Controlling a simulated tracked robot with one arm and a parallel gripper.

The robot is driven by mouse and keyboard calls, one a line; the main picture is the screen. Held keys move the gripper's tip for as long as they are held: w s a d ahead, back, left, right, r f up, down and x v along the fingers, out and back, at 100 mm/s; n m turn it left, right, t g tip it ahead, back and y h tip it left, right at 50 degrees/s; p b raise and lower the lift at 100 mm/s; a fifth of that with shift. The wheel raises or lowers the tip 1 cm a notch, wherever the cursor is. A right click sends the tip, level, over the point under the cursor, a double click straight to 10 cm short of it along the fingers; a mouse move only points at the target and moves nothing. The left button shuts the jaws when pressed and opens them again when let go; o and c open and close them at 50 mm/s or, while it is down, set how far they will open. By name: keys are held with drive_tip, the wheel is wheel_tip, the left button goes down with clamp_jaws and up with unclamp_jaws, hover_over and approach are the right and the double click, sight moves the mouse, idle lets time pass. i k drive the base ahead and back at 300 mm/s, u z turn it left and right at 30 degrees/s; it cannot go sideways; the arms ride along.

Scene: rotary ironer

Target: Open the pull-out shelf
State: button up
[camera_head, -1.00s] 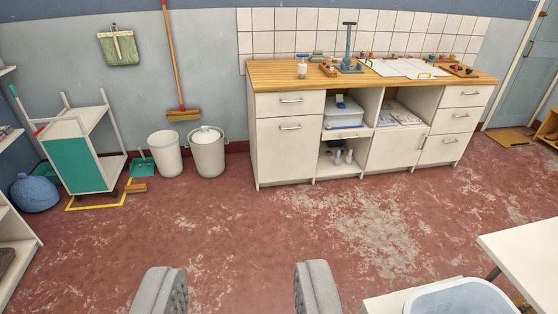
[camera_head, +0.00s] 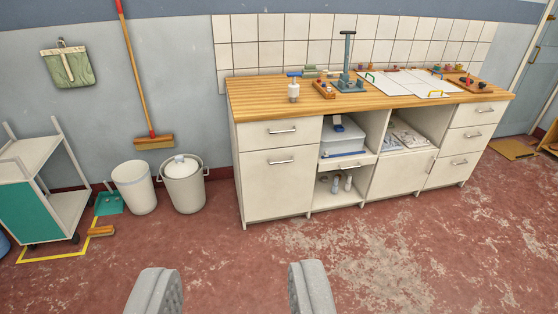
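A white cabinet (camera_head: 272,190) with a wooden worktop (camera_head: 262,97) stands against the tiled wall. In its open middle bay is a white shelf (camera_head: 346,161), which looks like the pull-out shelf and seems pushed in. A white box (camera_head: 342,138) with a bluish lower edge sits on it. My gripper (camera_head: 233,288) shows at the bottom with its two grey fingers wide apart. It is open and empty, over the floor in front of the cabinet and apart from the shelf.
Small bottles (camera_head: 342,184) stand below the shelf. Left of the cabinet are a lidded bin (camera_head: 184,186), an open bin (camera_head: 136,190), a broom (camera_head: 153,141) and a trolley (camera_head: 40,200). The red floor (camera_head: 390,260) before the cabinet is clear.

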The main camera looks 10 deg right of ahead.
sight(343, 162)
drive_tip(key=z, duration=0.05)
drive_tip(key=i, duration=1.3)
drive_tip(key=z, duration=0.25)
drive_tip(key=i, duration=2.5)
drive_tip(key=z, duration=0.2)
